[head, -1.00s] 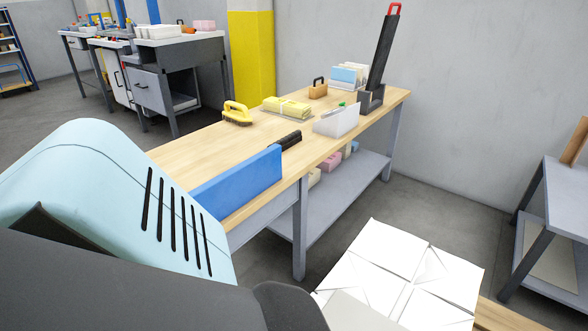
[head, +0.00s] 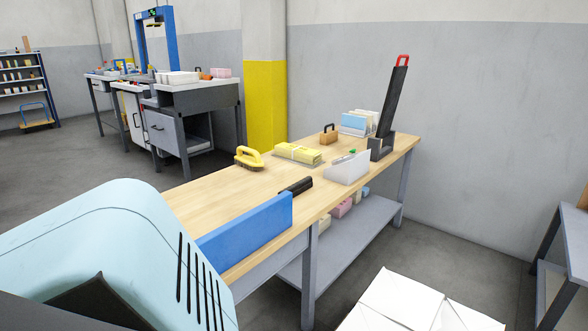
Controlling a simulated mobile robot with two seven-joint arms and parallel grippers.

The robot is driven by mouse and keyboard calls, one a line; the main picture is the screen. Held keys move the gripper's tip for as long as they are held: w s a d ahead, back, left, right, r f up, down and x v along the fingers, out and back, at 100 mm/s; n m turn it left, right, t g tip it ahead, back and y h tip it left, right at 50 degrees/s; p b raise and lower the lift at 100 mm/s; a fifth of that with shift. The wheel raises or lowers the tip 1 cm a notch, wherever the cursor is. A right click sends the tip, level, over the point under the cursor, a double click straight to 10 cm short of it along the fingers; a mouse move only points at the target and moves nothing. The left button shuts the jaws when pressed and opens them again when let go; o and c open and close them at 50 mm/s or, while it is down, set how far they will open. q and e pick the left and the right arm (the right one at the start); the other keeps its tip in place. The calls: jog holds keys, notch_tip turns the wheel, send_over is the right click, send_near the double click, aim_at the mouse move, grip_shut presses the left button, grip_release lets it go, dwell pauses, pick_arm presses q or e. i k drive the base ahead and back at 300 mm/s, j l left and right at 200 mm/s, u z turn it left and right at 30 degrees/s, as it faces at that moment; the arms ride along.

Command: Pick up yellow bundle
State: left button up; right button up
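The yellow bundle (head: 298,153) lies on the wooden workbench (head: 213,205), toward its far half. It is flat, with a pale band across it, and rests on a thin grey sheet or tray. A yellow-handled brush (head: 249,158) stands just to its left and a clear plastic holder (head: 347,167) to its right. Neither of my grippers shows. A light blue part of my own body fills the lower left and hides the near end of the bench.
A blue panel (head: 245,232) stands along the bench's front edge, with a black object (head: 296,187) behind it. A tall black tool with a red handle (head: 394,100) rises at the far end. White sheets (head: 405,303) lie at lower right.

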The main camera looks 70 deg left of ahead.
aim_at(311, 157)
jog(key=u, duration=0.4)
jog(key=j+u, duration=0.15)
jog(key=u, duration=0.65)
jog(key=j+u, duration=0.1)
jog(key=u, duration=0.75)
jog(key=i, duration=0.05)
